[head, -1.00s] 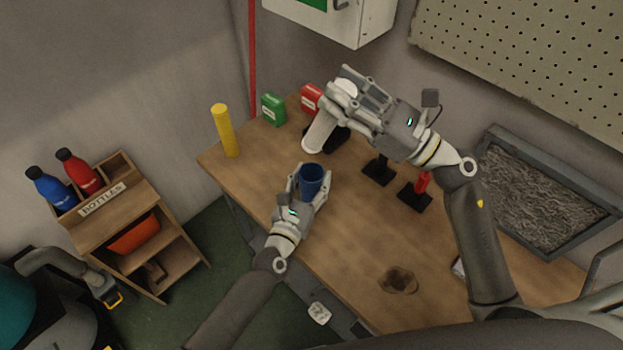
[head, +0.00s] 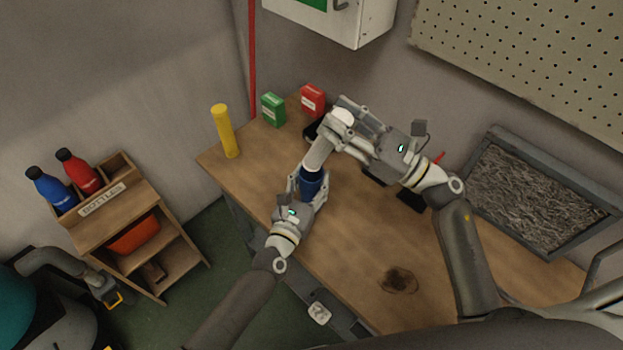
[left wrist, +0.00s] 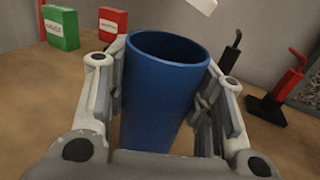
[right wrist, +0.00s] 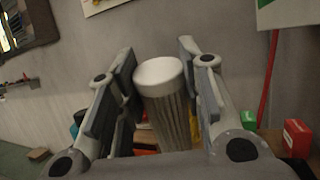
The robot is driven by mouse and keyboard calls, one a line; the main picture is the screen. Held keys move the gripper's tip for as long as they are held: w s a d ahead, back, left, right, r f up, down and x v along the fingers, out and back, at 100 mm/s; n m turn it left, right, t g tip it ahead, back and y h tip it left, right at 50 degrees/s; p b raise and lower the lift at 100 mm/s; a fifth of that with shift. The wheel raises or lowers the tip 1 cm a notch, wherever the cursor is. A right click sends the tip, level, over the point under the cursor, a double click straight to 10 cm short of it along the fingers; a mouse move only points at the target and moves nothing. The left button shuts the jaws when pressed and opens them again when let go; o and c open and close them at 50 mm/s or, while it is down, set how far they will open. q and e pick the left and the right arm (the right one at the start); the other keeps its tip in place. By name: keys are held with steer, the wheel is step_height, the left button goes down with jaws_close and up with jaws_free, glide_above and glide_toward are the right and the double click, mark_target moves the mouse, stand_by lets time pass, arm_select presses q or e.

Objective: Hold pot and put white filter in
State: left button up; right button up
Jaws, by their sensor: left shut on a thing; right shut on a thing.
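The blue pot (head: 311,184) is an open-topped cup. My left gripper (head: 309,190) is shut around its sides and holds it over the left part of the workbench. In the left wrist view the pot (left wrist: 160,100) stands nearly upright between the fingers, its rim in view. The white filter (head: 319,153) is a long cylinder held tilted by my right gripper (head: 343,128), which is shut on its upper part. In the right wrist view the filter (right wrist: 166,105) has a smooth white cap and a ribbed body.
On the wooden workbench (head: 350,250) a yellow cylinder (head: 225,132), a green box (head: 273,110) and a red box (head: 312,100) stand at the back left. Black stands (head: 410,200) are right of the pot. The bench front is mostly clear.

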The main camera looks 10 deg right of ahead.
steer(key=shift+f, duration=1.85)
steer(key=o, duration=1.2)
steer(key=shift+f, duration=0.15)
steer(key=v, duration=1.2)
arm_select(q)
steer(key=o, duration=1.2)
steer(key=shift+c, duration=0.2)
steer(key=shift+s, duration=0.1)
